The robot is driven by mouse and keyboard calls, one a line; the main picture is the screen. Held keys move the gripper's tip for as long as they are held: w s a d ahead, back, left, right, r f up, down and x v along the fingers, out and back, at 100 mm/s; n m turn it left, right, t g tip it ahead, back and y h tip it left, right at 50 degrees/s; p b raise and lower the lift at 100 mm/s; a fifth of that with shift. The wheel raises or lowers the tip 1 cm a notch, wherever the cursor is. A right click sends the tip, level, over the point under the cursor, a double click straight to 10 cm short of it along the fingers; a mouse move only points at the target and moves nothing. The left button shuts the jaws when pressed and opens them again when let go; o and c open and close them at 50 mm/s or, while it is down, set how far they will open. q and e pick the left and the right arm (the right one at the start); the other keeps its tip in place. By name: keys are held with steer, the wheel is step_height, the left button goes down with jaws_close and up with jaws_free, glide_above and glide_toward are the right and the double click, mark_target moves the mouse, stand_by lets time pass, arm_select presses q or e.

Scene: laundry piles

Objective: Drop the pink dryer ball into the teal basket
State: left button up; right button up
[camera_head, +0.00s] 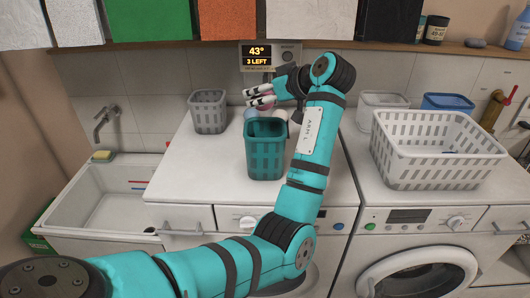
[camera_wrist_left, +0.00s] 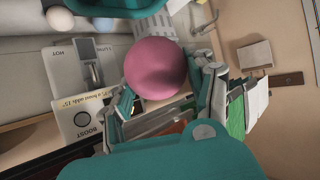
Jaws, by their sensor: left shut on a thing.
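The pink dryer ball (camera_wrist_left: 158,66) sits between the fingers of my left gripper (camera_wrist_left: 165,98) in the left wrist view, and the gripper is shut on it. In the head view my left gripper (camera_head: 262,96) is above and just behind the teal basket (camera_head: 266,158), which stands upright on the white counter. The held ball is mostly hidden by the fingers there. Part of the teal basket also shows at the top of the left wrist view (camera_wrist_left: 108,8). My right gripper is not in view.
Pale balls sit behind the teal basket, one white ball (camera_wrist_left: 60,18) among them. A small grey basket (camera_head: 208,112) stands to the left, a large white laundry basket (camera_head: 430,174) to the right. A display panel (camera_head: 257,56) hangs on the wall behind the gripper.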

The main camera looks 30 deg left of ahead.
arm_select(q)
steer(key=a+f, duration=0.2)
steer(key=shift+w+a+f, duration=0.1)
steer(key=shift+w+f, duration=0.2)
steer(key=shift+f, duration=0.1)
steer(key=shift+s+d+r, duration=0.2)
steer(key=shift+s+d, duration=0.05)
steer(key=shift+d, duration=0.25)
steer(key=o, duration=0.7)
steer(key=shift+d, duration=0.15)
steer(key=shift+c, duration=0.2)
steer(key=o, duration=0.5)
steer(key=shift+w+a+f, duration=0.1)
steer(key=shift+a, duration=0.1)
steer(key=shift+c, duration=0.2)
steer(key=shift+o, duration=0.3)
steer(key=shift+a, duration=0.2)
steer(key=shift+d, duration=0.25)
steer(key=v, duration=0.7)
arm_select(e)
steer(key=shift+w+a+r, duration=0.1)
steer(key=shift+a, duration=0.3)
